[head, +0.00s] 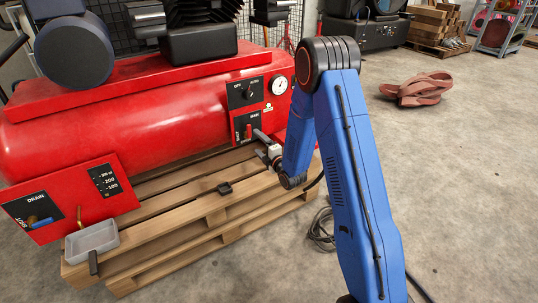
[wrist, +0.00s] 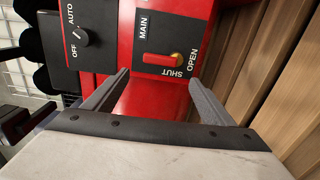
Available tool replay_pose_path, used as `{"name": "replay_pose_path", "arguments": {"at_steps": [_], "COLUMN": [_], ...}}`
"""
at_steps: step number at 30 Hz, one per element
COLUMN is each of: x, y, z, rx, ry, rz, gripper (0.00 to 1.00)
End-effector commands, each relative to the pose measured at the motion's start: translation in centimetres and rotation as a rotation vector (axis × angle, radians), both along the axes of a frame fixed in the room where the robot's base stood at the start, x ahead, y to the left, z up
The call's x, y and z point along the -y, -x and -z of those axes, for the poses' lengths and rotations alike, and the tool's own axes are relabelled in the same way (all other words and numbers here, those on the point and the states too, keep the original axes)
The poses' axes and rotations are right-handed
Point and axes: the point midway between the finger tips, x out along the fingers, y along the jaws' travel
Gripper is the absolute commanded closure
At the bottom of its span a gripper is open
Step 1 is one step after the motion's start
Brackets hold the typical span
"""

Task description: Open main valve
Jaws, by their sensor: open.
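The main valve is a red lever (wrist: 160,59) with a brass-coloured pivot on a black plate marked MAIN, SHUT and OPEN. In the wrist view the lever lies level, pointing left from its pivot, away from the OPEN lettering. In the head view the lever (head: 248,131) shows small on the compressor's red front panel. My gripper (wrist: 159,77) is open and empty. Its two fingers point at the panel, one on either side of the lever in the picture; the lever appears beyond the fingertips, and contact cannot be seen.
The red compressor tank (head: 130,112) stands on a wooden pallet (head: 190,225). An OFF/AUTO switch (wrist: 82,38) sits beside the valve plate. A pressure gauge (head: 279,85) is above right. A grey tray (head: 92,241) and blue drain handle (head: 42,222) are at lower left. Open floor lies right.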

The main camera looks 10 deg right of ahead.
Motion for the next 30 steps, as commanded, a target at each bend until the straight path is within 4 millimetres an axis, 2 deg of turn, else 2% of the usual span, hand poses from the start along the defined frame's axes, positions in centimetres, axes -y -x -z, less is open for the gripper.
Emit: {"name": "replay_pose_path", "arguments": {"at_steps": [6, 12, 18, 30], "x": [1.4, 2.3, 2.7, 2.7], "y": [4.2, 7.1, 8.4, 8.6], "z": [0.1, 0.0, 0.0, 0.0], "rx": [-0.002, -0.001, 0.0, 0.0], "ry": [0.001, 0.0, 0.0, 0.0], "rz": [0.001, 0.0, 0.0, -0.001], "gripper": [0.23, 0.23, 0.23, 0.23]}}
